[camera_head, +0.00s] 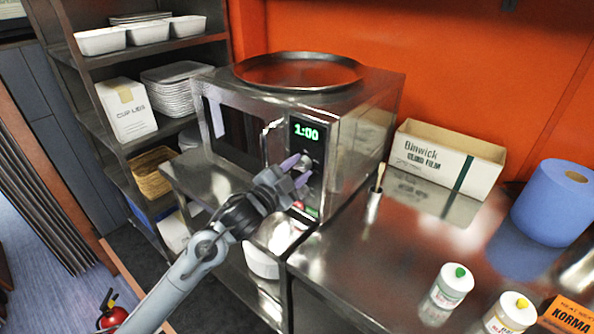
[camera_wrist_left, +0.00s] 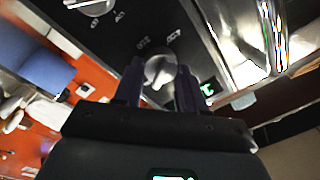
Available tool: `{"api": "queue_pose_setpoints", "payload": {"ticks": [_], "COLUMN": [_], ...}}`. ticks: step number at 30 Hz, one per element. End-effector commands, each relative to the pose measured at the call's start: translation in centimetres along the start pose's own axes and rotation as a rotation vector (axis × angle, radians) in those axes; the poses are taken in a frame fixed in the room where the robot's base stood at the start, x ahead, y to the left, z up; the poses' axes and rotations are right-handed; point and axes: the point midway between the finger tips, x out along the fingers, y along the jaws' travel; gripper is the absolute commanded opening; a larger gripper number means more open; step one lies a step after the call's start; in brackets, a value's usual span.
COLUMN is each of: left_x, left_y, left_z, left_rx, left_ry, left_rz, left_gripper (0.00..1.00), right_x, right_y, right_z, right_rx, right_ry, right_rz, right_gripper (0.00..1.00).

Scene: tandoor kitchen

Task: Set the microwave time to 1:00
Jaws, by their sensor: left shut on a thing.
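The microwave (camera_head: 352,138) is a steel box on a steel counter, its front facing left toward the viewer. A second knob (camera_wrist_left: 96,6) shows at the top of that view. My right gripper is not in view.
A round steel tray (camera_head: 298,72) lies on top of the microwave. A carton (camera_head: 450,158), a blue paper roll (camera_head: 553,202) and capped bottles (camera_head: 453,284) stand on the right counter. Shelves with white containers (camera_head: 148,32) are at the left.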

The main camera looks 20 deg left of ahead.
Motion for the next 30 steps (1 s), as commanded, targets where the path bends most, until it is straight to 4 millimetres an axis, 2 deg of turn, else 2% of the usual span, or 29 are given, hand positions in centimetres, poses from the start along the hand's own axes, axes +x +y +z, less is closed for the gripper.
{"api": "queue_pose_setpoints", "payload": {"ticks": [7, 8, 12, 23, 30], "left_x": [0.0, 0.0, 0.0, -0.3, -2.9], "left_y": [-0.1, 0.0, 0.0, 0.0, 0.2], "left_z": [0.0, 0.0, 0.0, 0.1, 0.2], "left_rx": [0.0, -0.001, -0.001, -0.001, 0.001], "left_ry": [-0.001, -0.001, -0.001, -0.001, 0.0], "left_rz": [-0.001, -0.001, -0.001, 0.0, 0.0], "left_gripper": [0.1, 0.45, 0.66, 0.66, 0.66], "right_x": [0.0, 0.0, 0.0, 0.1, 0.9], "right_y": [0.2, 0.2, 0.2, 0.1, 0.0], "right_z": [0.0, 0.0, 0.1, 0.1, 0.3], "right_rx": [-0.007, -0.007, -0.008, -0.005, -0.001], "right_ry": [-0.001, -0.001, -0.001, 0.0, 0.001], "right_rz": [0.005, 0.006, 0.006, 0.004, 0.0], "right_gripper": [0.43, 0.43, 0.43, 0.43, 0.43]}}
